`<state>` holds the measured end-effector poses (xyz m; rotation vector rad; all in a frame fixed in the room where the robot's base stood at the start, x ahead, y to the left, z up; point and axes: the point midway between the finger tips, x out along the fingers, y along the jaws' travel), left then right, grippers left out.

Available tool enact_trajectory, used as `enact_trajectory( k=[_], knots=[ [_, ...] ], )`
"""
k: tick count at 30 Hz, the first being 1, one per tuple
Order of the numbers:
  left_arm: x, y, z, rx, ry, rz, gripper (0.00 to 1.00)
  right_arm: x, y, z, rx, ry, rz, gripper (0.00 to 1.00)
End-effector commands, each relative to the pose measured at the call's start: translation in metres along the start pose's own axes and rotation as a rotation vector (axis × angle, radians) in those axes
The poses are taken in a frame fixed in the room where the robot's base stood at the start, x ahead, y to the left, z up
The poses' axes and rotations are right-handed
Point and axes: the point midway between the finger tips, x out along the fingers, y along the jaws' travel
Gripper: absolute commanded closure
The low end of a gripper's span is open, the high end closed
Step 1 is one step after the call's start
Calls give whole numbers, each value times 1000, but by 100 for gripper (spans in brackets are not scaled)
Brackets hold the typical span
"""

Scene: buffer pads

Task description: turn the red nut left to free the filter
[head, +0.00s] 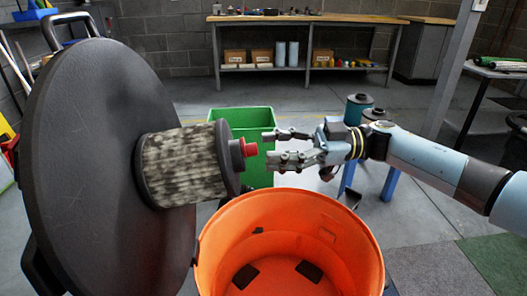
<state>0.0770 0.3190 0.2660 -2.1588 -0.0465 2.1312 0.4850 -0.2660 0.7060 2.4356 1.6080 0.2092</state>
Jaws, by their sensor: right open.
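The red nut (248,148) sits at the centre of the filter's dark end cap. The filter (183,164) is a mottled grey-beige cylinder lying sideways, attached to a large round black lid (95,170) tilted up on the left. My right gripper (271,148) comes in from the right. Its fingers are apart and point left at the nut, with a small gap between fingertips and nut. Nothing is between the fingers. My left gripper is not in view.
An open orange drum (375,262) stands below the filter and my right gripper. A green bin (262,119) is behind them. A blue stool (391,184) with dark-topped canisters stands behind my right arm. A workbench (330,19) lines the back wall.

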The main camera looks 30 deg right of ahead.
Motion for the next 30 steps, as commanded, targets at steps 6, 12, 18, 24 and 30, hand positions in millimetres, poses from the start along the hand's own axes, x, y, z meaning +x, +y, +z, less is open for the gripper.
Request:
enact_trajectory(
  k=[6,12,18,24,30],
  knots=[
    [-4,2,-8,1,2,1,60,23,0,1,1,1,0,55],
    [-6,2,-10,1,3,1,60,26,0,0,1,-1,0,55],
    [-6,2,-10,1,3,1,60,26,0,0,1,-1,0,66],
    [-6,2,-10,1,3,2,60,25,0,0,1,0,0,93],
    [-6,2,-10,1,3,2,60,25,0,0,0,-1,0,100]
  ],
)
